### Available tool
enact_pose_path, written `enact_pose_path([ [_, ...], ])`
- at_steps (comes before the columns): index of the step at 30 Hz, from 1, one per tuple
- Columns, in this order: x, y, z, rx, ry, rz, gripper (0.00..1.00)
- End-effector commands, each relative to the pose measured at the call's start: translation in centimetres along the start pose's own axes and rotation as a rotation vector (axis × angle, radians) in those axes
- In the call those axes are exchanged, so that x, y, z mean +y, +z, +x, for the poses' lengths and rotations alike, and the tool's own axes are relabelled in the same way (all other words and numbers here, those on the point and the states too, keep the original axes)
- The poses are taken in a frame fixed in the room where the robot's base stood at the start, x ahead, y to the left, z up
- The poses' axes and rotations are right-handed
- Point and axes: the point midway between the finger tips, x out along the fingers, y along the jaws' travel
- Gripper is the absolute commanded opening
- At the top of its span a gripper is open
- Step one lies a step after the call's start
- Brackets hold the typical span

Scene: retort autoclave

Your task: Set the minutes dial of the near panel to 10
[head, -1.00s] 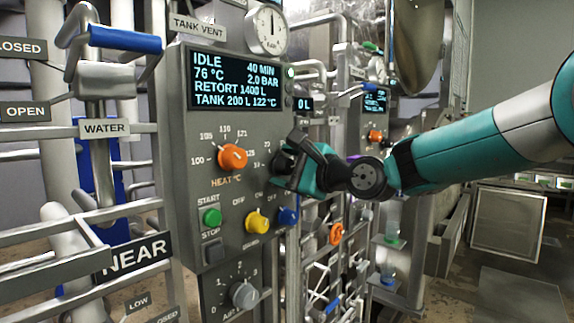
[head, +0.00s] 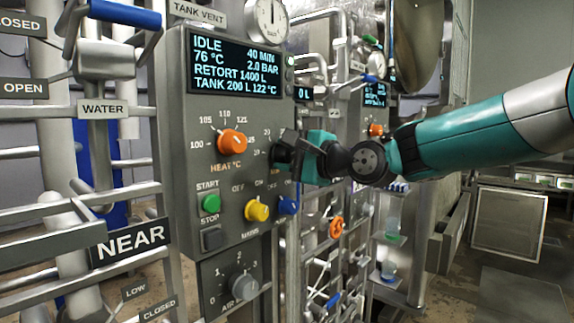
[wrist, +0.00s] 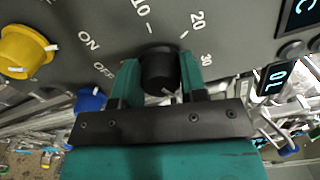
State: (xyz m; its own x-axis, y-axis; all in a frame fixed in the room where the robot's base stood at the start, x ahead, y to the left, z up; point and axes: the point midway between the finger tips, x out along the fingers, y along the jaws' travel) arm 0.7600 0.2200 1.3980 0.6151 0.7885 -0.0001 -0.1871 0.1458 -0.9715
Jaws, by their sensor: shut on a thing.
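The near panel (head: 185,200) is a grey box with a lit display (head: 236,68) reading IDLE, 40 MIN, 76 °C and 2.0 BAR. Its minutes dial is a black knob (wrist: 160,68) in the wrist view, with marks 10, 20 and 30 around it. My gripper (wrist: 160,80) is shut on this knob, one teal finger on each side. A small white mark shows on the knob's lower edge. In the head view my gripper (head: 298,155) reaches the panel's right side and hides most of the dial.
An orange heat dial (head: 232,142), a yellow knob (head: 257,210) and a blue knob (head: 288,204) sit close by. A green start button (head: 211,203) is lower left. A second panel stands behind, with pipes around. Floor at the right is open.

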Motion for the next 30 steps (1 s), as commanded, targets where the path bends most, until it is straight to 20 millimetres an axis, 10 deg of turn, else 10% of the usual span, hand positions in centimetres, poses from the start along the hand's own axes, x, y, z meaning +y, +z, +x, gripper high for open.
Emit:
enact_pose_path([
  [30, 0.64, -0.21, -0.01, 0.0, 0.0, -0.966, 0.15],
])
